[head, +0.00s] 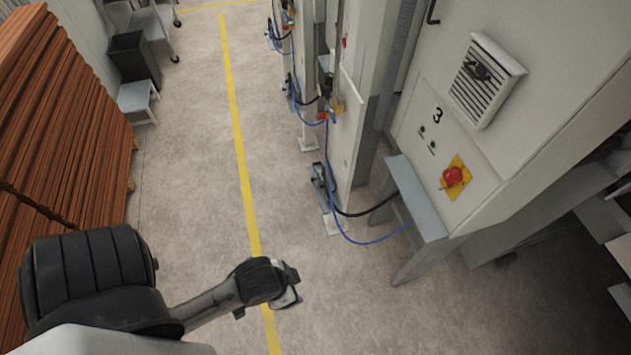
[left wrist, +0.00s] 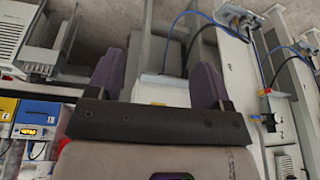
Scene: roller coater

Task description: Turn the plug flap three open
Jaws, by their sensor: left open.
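A light grey cabinet marked with a black 3 (head: 408,82) stands at the right of the head view. Its face carries two small dark round fittings, a red emergency button (head: 452,177) on a yellow plate and a louvred vent (head: 487,80). I cannot make out a plug flap for certain in either view. My left gripper (head: 290,288) is over the floor at the bottom middle, well apart from the cabinet. In the left wrist view its two dark fingers (left wrist: 157,68) are spread with nothing between them. My right gripper is not in view.
A grey ledge (head: 415,196) juts out below the cabinet. Blue hoses (head: 345,232) and a black cable hang near posts beside it. Stacked reddish-brown boards (head: 60,110) line the left. Open concrete floor with a yellow line (head: 240,150) lies between.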

